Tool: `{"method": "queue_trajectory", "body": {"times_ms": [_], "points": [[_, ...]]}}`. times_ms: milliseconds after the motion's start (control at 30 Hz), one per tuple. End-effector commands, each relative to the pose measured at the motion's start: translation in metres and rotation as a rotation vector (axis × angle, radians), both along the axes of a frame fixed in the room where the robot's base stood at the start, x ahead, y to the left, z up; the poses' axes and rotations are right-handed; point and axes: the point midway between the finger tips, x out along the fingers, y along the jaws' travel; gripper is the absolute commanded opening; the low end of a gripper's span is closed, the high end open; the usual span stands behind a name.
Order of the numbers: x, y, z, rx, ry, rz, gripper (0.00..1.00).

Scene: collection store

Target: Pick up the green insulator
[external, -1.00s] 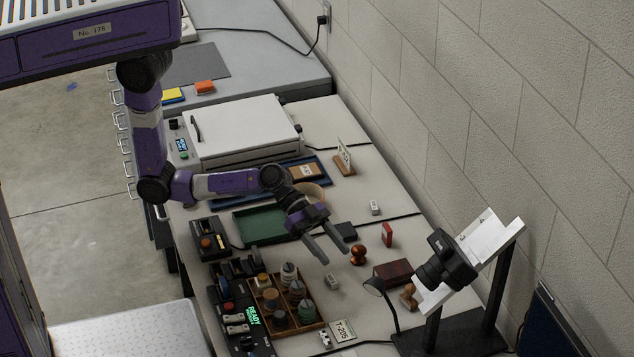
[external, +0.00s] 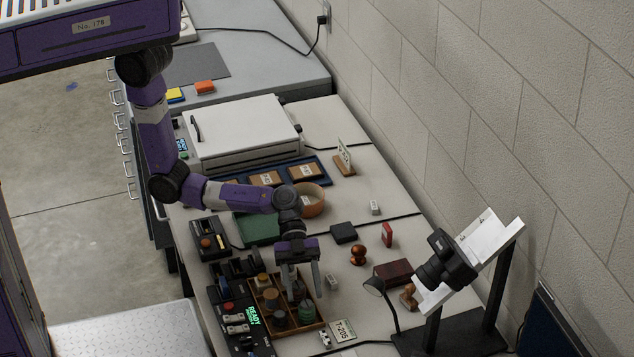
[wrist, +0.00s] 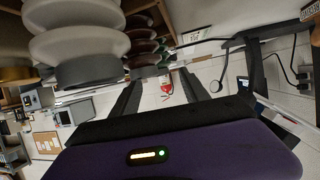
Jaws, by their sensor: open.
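The green insulator (external: 306,311) stands upright in a wooden compartment tray (external: 312,327) on the bench, at the tray's right side in the external view. My gripper (external: 303,284) is open, with its fingers pointing down over the tray's back part. The green insulator lies just in front of the fingers in the external view; I cannot tell the exact gap. The fingers partly hide a dark brown insulator. In the wrist view, both fingers (wrist: 160,80) are apart with nothing gripped. A large grey-white insulator (wrist: 80,45) fills that view's upper left.
Other insulators, including a grey one (external: 279,318), share the tray. A control panel with a green READY display (external: 253,316) lies left of it.

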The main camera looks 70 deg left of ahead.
Motion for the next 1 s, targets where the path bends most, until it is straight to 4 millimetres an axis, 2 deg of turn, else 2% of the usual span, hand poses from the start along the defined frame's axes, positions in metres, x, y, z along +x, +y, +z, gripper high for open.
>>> {"method": "queue_trajectory", "body": {"times_ms": [133,400,467,600,700,1000], "points": [[-0.002,-0.015,-0.006,0.000,0.001,-0.001,0.53],[-0.002,-0.017,-0.008,0.000,0.001,0.001,0.53],[-0.002,-0.017,-0.008,0.000,0.001,0.001,0.43],[-0.002,-0.017,-0.008,0.000,0.001,0.001,0.16],[-0.002,-0.017,-0.008,0.000,0.001,0.001,0.00],[-0.002,-0.017,-0.006,-0.001,0.000,0.001,0.00]]}}
